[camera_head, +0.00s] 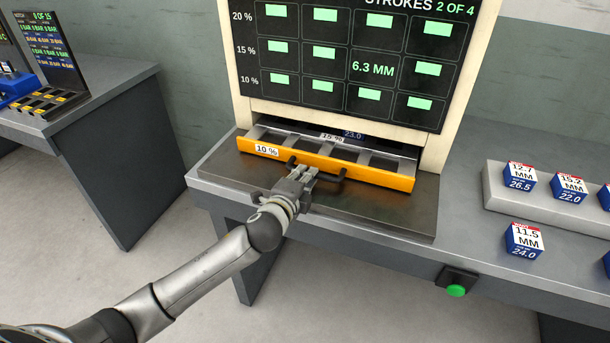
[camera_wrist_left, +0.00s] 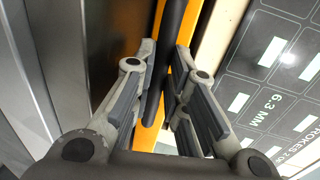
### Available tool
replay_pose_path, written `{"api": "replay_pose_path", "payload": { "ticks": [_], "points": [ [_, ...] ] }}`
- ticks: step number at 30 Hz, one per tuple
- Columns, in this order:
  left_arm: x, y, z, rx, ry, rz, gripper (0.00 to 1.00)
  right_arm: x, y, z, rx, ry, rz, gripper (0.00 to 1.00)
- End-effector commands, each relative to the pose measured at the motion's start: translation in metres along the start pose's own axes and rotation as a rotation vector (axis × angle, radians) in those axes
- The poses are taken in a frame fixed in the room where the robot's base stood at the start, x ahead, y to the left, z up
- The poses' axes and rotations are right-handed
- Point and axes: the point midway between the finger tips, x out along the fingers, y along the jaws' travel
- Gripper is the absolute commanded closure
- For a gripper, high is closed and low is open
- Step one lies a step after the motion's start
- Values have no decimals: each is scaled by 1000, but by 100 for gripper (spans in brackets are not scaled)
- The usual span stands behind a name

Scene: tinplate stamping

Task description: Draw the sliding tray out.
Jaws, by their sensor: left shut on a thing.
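The sliding tray (camera_head: 384,178) has an orange front with a "10 %" label at its left end and a dark bar handle (camera_head: 333,175). It stands part way out of the slot under the cream press housing, with several dividers and empty-looking compartments behind the front. My left gripper (camera_head: 305,177) is shut on the handle near the middle of the tray front. In the left wrist view the handle (camera_wrist_left: 174,30) runs between the two fingers, with the orange front (camera_wrist_left: 152,112) behind it. The back of the tray is hidden inside the housing. My right gripper is not in view.
A display panel (camera_head: 355,60) on the housing reads "STROKES 2 OF 4". A green button (camera_head: 456,290) sits on the bench front. The plate before the tray is clear.

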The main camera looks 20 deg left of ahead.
Motion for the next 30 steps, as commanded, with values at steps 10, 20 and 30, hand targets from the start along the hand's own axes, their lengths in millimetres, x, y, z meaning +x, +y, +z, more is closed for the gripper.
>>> {"api": "replay_pose_path", "payload": {
  "ticks": [10,20,30],
  "points": [
    [0,1,0,0,0,1,77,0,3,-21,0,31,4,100],
    [-13,1,0,1,0,2,77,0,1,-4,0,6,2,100],
    [-70,2,0,0,1,4,77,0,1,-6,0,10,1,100]
  ]
}}
